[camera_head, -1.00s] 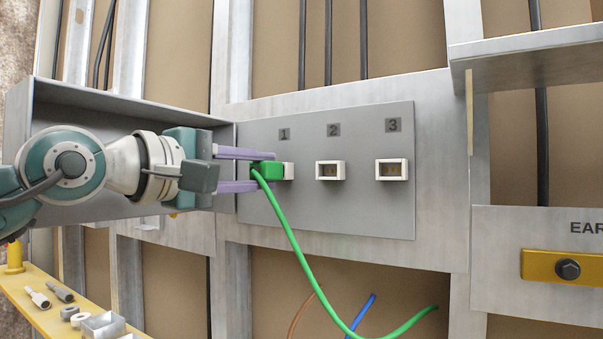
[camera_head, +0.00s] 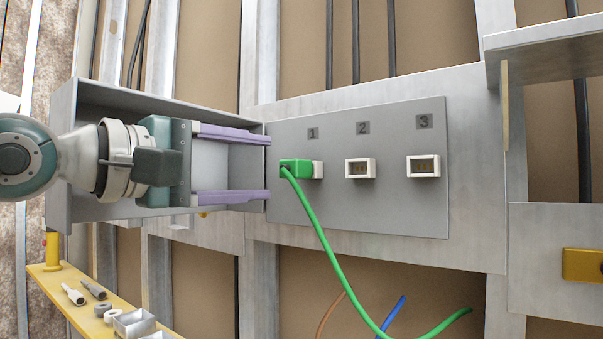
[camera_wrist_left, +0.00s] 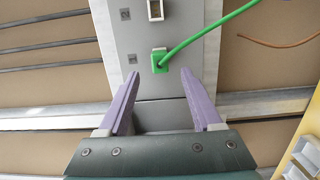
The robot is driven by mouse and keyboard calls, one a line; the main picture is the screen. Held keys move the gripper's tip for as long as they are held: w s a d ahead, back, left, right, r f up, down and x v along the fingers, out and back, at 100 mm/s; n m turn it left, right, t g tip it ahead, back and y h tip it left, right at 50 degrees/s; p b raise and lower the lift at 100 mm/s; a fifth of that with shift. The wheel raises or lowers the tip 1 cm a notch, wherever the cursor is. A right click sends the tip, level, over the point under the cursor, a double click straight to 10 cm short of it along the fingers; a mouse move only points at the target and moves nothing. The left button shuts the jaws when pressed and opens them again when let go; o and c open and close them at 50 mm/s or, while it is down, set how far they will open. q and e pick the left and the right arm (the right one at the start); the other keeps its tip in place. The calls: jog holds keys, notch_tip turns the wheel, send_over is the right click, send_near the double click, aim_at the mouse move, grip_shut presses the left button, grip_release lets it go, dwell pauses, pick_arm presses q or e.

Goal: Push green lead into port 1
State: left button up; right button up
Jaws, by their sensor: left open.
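The green lead's plug (camera_head: 296,169) sits at port 1 (camera_head: 318,169), the white socket under the label "1" on the grey panel (camera_head: 400,212). Its green cable (camera_head: 322,243) hangs down and curves to the right. My left gripper (camera_head: 269,167) is open, its purple fingers apart and left of the plug, not touching it. In the left wrist view the green plug (camera_wrist_left: 159,62) shows ahead of the open fingers (camera_wrist_left: 158,84) with nothing between them. How deep the plug sits is hard to tell. My right gripper is not in view.
Port 2 (camera_head: 360,168) and port 3 (camera_head: 423,166) are empty white sockets to the right. A grey open box (camera_head: 85,205) lies behind my left gripper. A yellow shelf (camera_head: 65,310) holds small parts at lower left. A metal ledge (camera_head: 545,46) juts out at upper right.

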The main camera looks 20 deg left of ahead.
pick_arm(q)
jog(key=v, duration=0.4)
jog(key=shift+b, duration=0.4)
jog(key=shift+d, duration=0.15)
